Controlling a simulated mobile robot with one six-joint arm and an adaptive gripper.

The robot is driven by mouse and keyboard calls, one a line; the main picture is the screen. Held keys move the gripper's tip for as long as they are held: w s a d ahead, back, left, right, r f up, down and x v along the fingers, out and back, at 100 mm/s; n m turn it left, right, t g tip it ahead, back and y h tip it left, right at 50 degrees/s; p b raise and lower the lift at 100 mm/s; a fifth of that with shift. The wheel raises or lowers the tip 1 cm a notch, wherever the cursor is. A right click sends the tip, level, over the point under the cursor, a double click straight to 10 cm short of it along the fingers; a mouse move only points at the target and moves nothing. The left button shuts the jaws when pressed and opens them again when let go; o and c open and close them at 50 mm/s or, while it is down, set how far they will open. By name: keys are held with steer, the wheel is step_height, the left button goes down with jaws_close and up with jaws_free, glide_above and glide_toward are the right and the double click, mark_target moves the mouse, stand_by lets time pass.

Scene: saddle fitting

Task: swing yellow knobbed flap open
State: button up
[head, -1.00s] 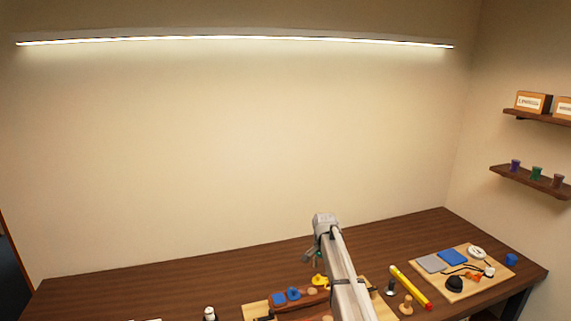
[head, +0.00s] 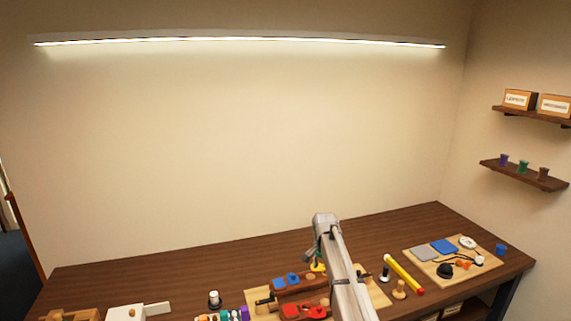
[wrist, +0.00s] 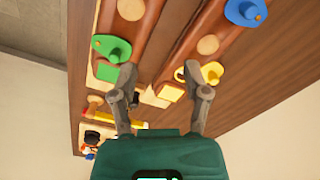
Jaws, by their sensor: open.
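The yellow knobbed flap (wrist: 212,73) shows in the wrist view at the end of a brown saddle-like bar, just right of my right fingertip. In the head view the yellow flap (head: 318,267) is small and partly hidden by my arm. My gripper (wrist: 160,72) is open, with nothing held between its fingers. The left finger is near the green knobbed flap (wrist: 112,48), the right one near the yellow flap. I cannot tell whether either finger touches. A yellow square (wrist: 170,92) lies on the board left of the yellow flap.
A blue knobbed flap (wrist: 245,12) is farther along the bar. Red parts (head: 291,310) sit on the near part of the board. A yellow tube (head: 404,273) and a board with a blue pad (head: 445,246) are to the right. The back of the table is clear.

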steer(key=s+d+f+n+b, duration=0.1)
steer(key=s+f+n+b, duration=0.2)
steer(key=s, duration=0.8)
steer(key=s+d+f+n+b, duration=0.1)
steer(key=s+f+n+b, duration=0.1)
steer(key=s, duration=0.9)
steer(key=s+d+f+n+b, duration=0.2)
steer(key=s+f+b, duration=0.3)
steer(key=s, duration=0.5)
steer(key=shift+s+n, duration=0.4)
steer(key=shift+n, duration=0.4)
